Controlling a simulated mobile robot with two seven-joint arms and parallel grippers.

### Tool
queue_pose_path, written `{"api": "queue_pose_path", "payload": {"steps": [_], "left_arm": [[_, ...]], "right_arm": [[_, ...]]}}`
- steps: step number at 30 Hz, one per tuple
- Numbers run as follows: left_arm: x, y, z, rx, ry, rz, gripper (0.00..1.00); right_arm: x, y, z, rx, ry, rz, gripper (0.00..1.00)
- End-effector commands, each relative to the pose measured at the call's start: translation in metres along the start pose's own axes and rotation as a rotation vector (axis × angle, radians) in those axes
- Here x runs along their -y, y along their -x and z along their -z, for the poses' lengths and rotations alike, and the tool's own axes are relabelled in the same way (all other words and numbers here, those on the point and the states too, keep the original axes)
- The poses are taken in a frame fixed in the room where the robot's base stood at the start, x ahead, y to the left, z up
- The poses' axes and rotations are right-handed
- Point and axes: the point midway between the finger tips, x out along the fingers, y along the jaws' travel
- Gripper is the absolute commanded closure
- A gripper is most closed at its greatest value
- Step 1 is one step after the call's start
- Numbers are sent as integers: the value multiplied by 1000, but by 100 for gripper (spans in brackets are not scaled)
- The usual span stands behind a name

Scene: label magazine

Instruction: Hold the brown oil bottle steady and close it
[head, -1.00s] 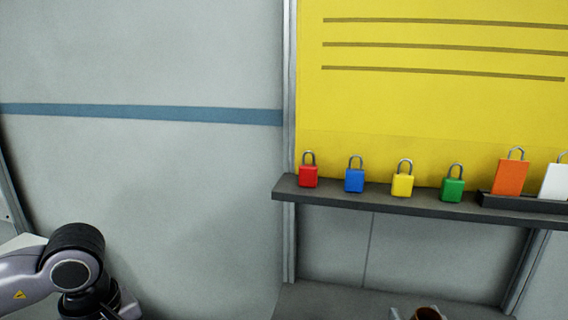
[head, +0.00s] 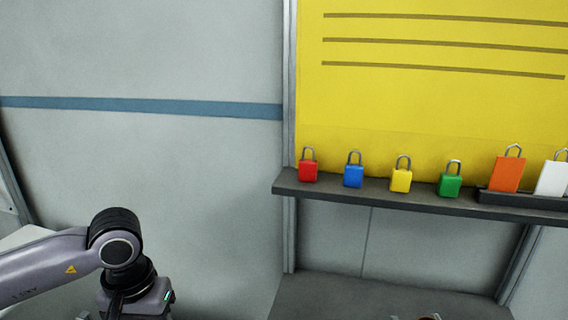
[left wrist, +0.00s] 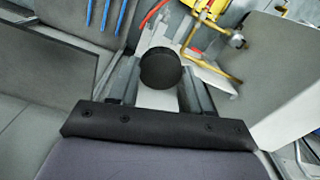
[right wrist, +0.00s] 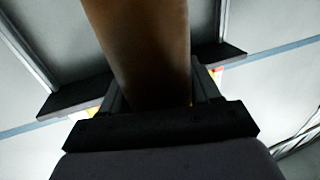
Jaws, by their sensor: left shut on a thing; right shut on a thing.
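The brown oil bottle (right wrist: 145,50) fills the upper middle of the right wrist view, and my right gripper (right wrist: 155,92) is shut on it. In the head view only a sliver of its brown top (head: 429,318) shows at the bottom edge. A round black cap (left wrist: 160,68) sits between the fingers of my left gripper (left wrist: 158,84), which is shut on it. The cap is apart from the bottle. In the head view my left arm and wrist (head: 140,298) are at the lower left, with the fingers cut off below the frame.
A grey surface (head: 340,298) lies below the shelf.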

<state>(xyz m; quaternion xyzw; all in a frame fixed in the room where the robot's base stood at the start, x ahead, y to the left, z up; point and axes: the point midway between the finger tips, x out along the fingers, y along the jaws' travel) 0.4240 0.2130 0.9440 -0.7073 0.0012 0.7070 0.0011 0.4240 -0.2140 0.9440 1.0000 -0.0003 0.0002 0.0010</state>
Motion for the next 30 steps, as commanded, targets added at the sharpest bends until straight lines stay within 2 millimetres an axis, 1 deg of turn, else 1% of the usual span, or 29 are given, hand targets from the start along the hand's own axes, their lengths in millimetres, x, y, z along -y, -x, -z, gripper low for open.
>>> {"api": "queue_pose_path", "payload": {"steps": [13, 17, 20, 23, 29, 30], "left_arm": [[0, 0, 0, 0, 3, 0, 80], [0, 0, 0, 0, 3, 0, 80], [0, 0, 0, 0, 3, 0, 80], [0, 0, 0, 0, 3, 0, 80], [0, 0, 0, 1, 3, 0, 80], [0, 0, 0, 1, 3, 0, 80]], "right_arm": [[1, 0, 1, -2, 0, 3, 93], [7, 0, 2, -4, 1, 34, 93], [20, 2, 2, -4, 4, 92, 93], [39, 4, 4, -5, 4, 176, 93], [82, 10, 6, -5, 7, 368, 93], [92, 11, 8, -8, 7, 413, 93]]}}
